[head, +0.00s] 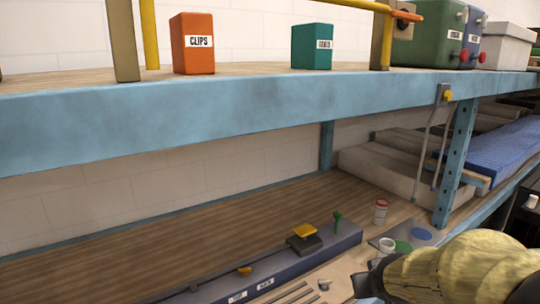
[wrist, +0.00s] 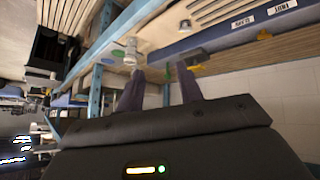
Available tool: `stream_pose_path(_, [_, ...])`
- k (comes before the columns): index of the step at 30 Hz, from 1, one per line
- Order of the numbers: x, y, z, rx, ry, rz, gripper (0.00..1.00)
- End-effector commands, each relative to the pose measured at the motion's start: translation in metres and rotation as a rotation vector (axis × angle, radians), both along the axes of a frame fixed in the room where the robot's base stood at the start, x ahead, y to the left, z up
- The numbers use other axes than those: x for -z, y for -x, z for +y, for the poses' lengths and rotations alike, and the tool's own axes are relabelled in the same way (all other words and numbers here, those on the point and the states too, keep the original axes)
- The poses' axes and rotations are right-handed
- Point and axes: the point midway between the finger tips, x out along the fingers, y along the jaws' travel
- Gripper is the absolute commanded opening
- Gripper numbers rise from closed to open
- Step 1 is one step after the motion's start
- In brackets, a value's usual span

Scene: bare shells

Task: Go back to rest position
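My gripper (wrist: 160,88) shows in the wrist view with its two dark fingers apart. Nothing is held between them. Past the fingertips lie the workbench and a long dark blue rail. In the head view my arm, in a padded yellow cover, comes in at the lower right, above the lower bench (head: 190,225). Its dark end there is cut off by the frame edge, and I cannot make out the fingertips in that view.
A blue-edged shelf (head: 220,112) spans above the bench, carrying an orange CLIPS box (head: 193,57) and a teal box (head: 312,58). The bench's left part is clear.

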Motion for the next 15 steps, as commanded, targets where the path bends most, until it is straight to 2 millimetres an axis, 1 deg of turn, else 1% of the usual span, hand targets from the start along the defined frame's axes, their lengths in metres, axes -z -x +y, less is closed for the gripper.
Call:
stream_pose_path(1, [0.028,0.017,0.016,-0.001,-0.032,0.081,0.36])
stream_pose_path(2, [0.040,0.028,0.023,0.004,-0.051,0.129,0.36])
stream_pose_path(3, [0.057,0.043,0.034,0.007,-0.074,0.191,0.36])
stream_pose_path(6, [0.089,0.079,0.056,0.017,-0.124,0.332,0.36])
stream_pose_path(9, [0.106,0.104,0.071,0.024,-0.155,0.427,0.36])
stream_pose_path(10, [0.109,0.108,0.073,0.026,-0.161,0.443,0.36])
stream_pose_path(12, [0.112,0.115,0.076,0.028,-0.167,0.466,0.36])
stream_pose_path(15, [0.112,0.115,0.077,0.029,-0.169,0.469,0.36])
